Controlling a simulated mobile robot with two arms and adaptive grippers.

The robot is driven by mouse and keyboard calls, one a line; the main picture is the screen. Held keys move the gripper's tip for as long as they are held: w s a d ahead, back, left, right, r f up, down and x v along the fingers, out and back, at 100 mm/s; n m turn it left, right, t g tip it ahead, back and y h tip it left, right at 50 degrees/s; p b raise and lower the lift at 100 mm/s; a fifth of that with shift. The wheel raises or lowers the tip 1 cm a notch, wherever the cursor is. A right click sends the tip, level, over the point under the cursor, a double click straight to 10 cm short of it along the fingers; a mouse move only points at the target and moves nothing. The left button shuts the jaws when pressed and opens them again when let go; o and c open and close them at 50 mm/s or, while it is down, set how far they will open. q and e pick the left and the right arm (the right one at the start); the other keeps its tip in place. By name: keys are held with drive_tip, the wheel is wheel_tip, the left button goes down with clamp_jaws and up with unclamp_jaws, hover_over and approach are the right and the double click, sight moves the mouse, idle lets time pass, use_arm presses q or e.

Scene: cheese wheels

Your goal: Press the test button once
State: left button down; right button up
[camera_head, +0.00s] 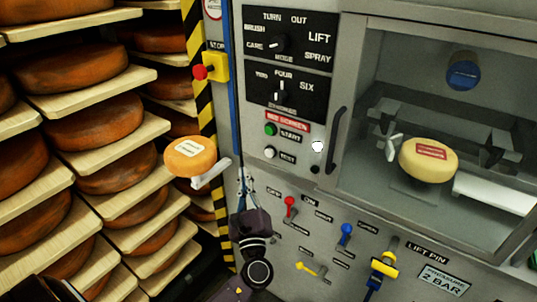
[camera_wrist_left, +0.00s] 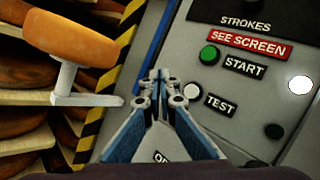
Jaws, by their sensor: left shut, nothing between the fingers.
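The white test button (camera_head: 270,152) sits on the grey control panel, left of its TEST label and below the green start button (camera_head: 270,129). In the left wrist view the test button (camera_wrist_left: 193,91) shows just right of my fingertips and is uncovered. My left gripper (camera_head: 243,172) is shut and empty, pointing up at the panel, below and left of the button in the head view. In the left wrist view its closed fingertips (camera_wrist_left: 162,80) are close to the button in the picture; I cannot tell the depth gap. My right gripper is not in view.
A labelled cheese (camera_head: 191,156) on a pale bracket juts out left of the panel. A red stop button (camera_head: 200,72) on a yellow box is above it. Coloured levers, including a red one (camera_head: 290,205), line the lower panel. A cheese (camera_head: 428,160) sits in the machine's chamber.

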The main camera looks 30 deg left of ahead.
sight(269, 153)
use_arm(q)
drive_tip(key=w+b, duration=0.2)
drive_tip(key=w, duration=0.6)
drive_tip(key=shift+d, duration=0.3)
idle(0.7)
drive_tip(key=shift+w+b, duration=0.2)
drive_tip(key=shift+b, duration=0.15)
drive_tip(key=shift+w, duration=0.3)
drive_tip(key=shift+w+d+b, duration=0.1)
drive_tip(key=shift+w+b, duration=0.25)
drive_tip(key=shift+b, duration=0.05)
idle(0.7)
drive_tip(key=shift+s, duration=0.85)
drive_tip(key=shift+p, duration=0.3)
